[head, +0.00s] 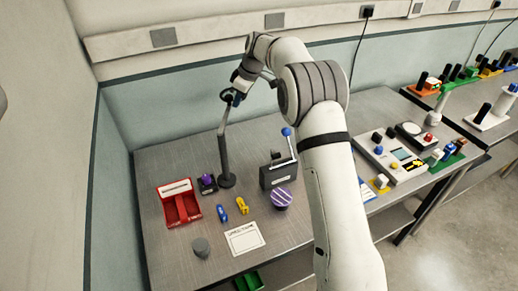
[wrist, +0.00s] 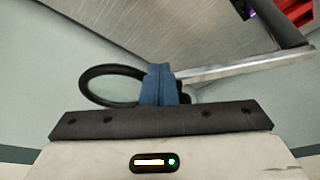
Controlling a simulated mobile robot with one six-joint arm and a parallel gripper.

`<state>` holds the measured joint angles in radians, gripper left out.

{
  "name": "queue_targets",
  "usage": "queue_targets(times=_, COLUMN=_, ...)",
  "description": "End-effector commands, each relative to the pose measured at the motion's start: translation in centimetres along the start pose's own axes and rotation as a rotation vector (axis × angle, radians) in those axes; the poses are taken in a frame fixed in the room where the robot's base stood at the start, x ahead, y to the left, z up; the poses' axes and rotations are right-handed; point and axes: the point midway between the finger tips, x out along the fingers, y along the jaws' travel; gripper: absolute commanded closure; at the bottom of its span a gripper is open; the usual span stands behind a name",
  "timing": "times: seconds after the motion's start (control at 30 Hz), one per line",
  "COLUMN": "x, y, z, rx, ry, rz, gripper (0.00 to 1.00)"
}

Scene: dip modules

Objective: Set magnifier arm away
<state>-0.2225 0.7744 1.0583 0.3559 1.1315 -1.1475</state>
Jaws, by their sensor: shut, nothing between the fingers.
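The magnifier arm (head: 224,160) stands upright on the bench with a dark post on a round base and a thinner grey rod rising from it. Its black lens ring (wrist: 84,88) is at the rod's upper end. In the wrist view the grey rod (wrist: 240,66) runs right to the dark post. My gripper (head: 238,98) is at the ring end, high above the bench. In the wrist view its blue fingers (wrist: 158,82) are shut together, overlapping the junction of ring and rod. Whether they touch it I cannot tell.
A red open box (head: 180,206), a purple-topped block (head: 207,183), a dark box with a blue-knobbed lever (head: 278,176), a purple striped dome (head: 281,199), small blue and yellow pieces, a grey cylinder (head: 201,247) and a white card (head: 245,238) surround the stand. The wall is behind.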

Motion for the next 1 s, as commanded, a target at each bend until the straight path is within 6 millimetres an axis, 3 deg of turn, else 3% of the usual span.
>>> queue_targets(times=0.17, x=-0.2, y=0.0, z=0.1, rx=-0.002, ry=0.009, rz=0.002, gripper=1.0)
queue_targets(times=0.37, x=-1.2, y=0.9, z=3.5, rx=-0.001, ry=0.006, rz=0.001, gripper=1.0)
queue_targets(times=0.7, x=-8.9, y=1.6, z=3.7, rx=-0.002, ry=0.004, rz=0.002, gripper=1.0)
queue_targets(times=1.0, x=-11.5, y=1.7, z=3.6, rx=-0.002, ry=0.003, rz=-0.001, gripper=1.0)
